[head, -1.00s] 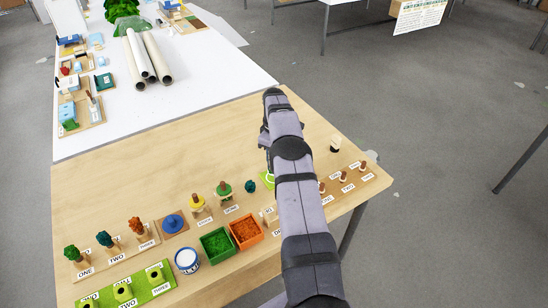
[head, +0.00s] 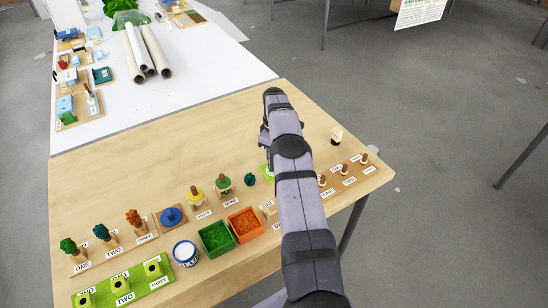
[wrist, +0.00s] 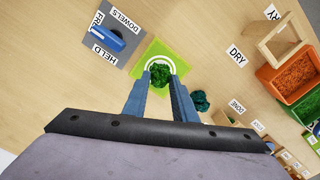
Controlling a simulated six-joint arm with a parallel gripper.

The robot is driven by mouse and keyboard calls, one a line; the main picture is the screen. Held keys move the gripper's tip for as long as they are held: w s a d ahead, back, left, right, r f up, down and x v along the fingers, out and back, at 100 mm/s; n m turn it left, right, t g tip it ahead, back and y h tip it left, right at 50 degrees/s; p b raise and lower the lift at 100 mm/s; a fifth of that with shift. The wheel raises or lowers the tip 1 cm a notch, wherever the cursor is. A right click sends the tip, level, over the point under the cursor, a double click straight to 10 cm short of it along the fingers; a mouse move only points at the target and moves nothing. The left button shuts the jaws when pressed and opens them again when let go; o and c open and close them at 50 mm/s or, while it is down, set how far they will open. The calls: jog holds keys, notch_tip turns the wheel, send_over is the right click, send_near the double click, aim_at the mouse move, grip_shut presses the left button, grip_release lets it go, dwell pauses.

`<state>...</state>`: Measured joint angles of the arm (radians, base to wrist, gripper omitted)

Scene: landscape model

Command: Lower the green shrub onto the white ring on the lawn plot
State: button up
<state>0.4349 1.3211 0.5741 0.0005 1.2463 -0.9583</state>
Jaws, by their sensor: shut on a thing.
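The green shrub (wrist: 160,74) shows in the wrist view between the tips of my gripper (wrist: 160,82), which is shut on it. The lawn plot (wrist: 182,66) is a bright green square under the shrub. The white ring (wrist: 160,57) on it shows as an arc around the shrub's far side; its near side is hidden. The shrub appears over the near part of the ring, but I cannot tell whether it touches the plot. In the head view my arm covers the shrub and most of the plot (head: 264,169).
A dark teal shrub (wrist: 200,101) stands close to the plot's right. A grey board with a blue holder (wrist: 107,39) lies to the upper left. A wooden frame (wrist: 278,42) and orange tray (wrist: 290,77) are at the right. Bare wood lies beyond the plot.

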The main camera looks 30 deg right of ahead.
dwell(0.8)
jog(key=o, duration=0.9)
jog(key=shift+r+p, duration=2)
jog(key=shift+r, duration=1.5)
